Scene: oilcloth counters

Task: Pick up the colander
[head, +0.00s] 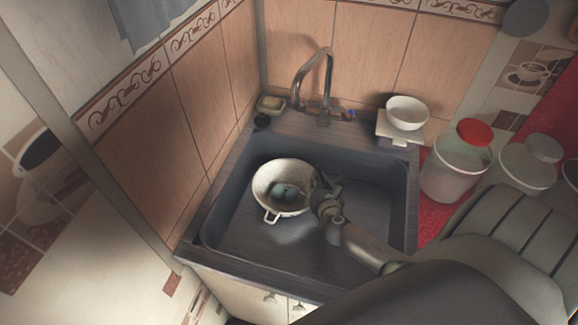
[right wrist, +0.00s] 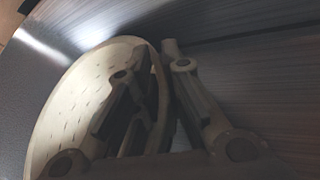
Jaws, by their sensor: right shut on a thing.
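The white colander (head: 270,180) is in the dark sink (head: 240,250), with grey-green round things inside it. My right gripper (head: 318,186) is at the colander's right side and is shut on its rim or wall. In the right wrist view the fingers (right wrist: 160,70) are closed with the pale, perforated colander (right wrist: 75,110) at their left. The exact contact is hidden by the fingers. I cannot tell whether the colander rests on the sink floor. My left gripper does not show.
A faucet (head: 312,85) stands behind the sink. A white bowl on a scale (head: 398,131) is at the back right. A red-lidded jar (head: 456,165) and other jars stand on the red counter at right. A soap dish (head: 270,104) is at the back left corner.

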